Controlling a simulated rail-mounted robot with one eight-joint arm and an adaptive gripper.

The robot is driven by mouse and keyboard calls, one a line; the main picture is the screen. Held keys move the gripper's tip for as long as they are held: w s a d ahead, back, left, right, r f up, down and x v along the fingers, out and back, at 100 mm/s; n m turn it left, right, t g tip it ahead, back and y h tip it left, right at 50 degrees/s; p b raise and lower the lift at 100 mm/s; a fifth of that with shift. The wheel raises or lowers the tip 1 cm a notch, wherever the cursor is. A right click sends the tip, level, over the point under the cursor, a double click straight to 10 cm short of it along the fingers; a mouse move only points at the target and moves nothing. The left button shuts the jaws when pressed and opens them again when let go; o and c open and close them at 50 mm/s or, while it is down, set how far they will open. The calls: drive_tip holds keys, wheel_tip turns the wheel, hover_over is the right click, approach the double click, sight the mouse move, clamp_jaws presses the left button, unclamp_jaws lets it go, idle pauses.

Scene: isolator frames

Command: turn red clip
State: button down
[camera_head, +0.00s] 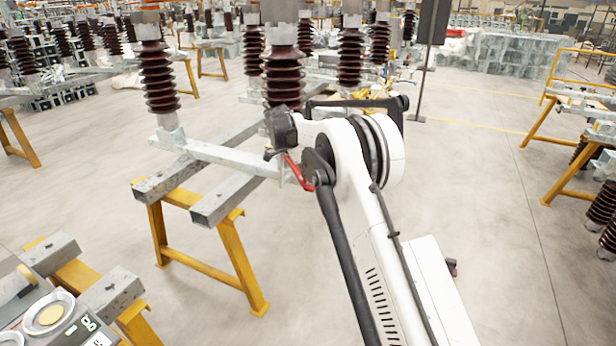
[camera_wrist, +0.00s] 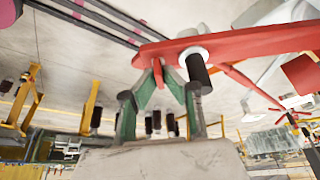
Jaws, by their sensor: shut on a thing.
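The red clip (camera_wrist: 245,45) is a long flat red bar across the upper right of the wrist view, with a dark pin sticking out of it. My gripper (camera_wrist: 160,70) has its green fingers converging at the bar's left end, shut on a small red part there. In the head view a red piece (camera_head: 298,172) shows at the end of my white arm, beside the galvanized frame beam (camera_head: 230,157). My gripper's fingers are mostly hidden by my wrist in that view.
Dark brown ribbed insulators (camera_head: 158,75) stand on the steel frame. Yellow trestles (camera_head: 235,265) carry the frame. More frames on yellow trestles (camera_head: 565,165) stand at the right. The grey floor (camera_head: 465,165) between them is clear.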

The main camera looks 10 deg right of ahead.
drive_tip(key=c, duration=1.9)
unclamp_jaws()
drive_tip(key=v, duration=1.2)
